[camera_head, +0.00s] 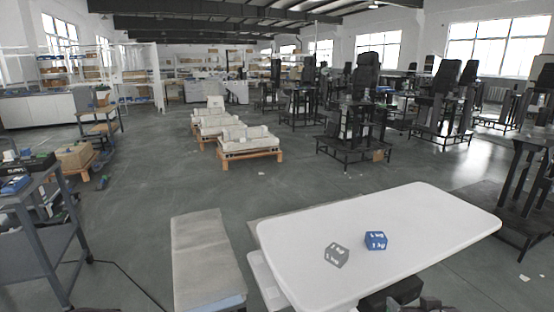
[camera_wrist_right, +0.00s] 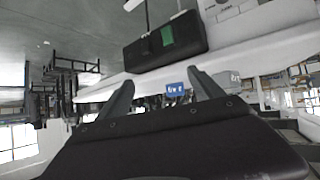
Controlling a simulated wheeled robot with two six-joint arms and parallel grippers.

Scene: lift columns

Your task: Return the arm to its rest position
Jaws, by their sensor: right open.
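My right gripper (camera_wrist_right: 160,82) is open in the right wrist view, with nothing between its two dark fingers. In the head view only a dark part of my right arm shows at the bottom edge, below the near edge of the white table (camera_head: 430,215). A blue cube (camera_head: 376,240) and a grey cube (camera_head: 336,255) with white lettering sit on the table, apart from the gripper. The blue cube (camera_wrist_right: 175,89) appears beyond the fingers in the wrist view, and the grey cube (camera_wrist_right: 228,78) is partly hidden by a finger. My left gripper does not show.
A grey padded bench (camera_head: 205,260) stands left of the table. A dark cart (camera_head: 40,195) with items is at the far left. Pallets with pale blocks (camera_head: 245,142) and black column stands (camera_head: 355,130) are farther back. Open grey floor lies between.

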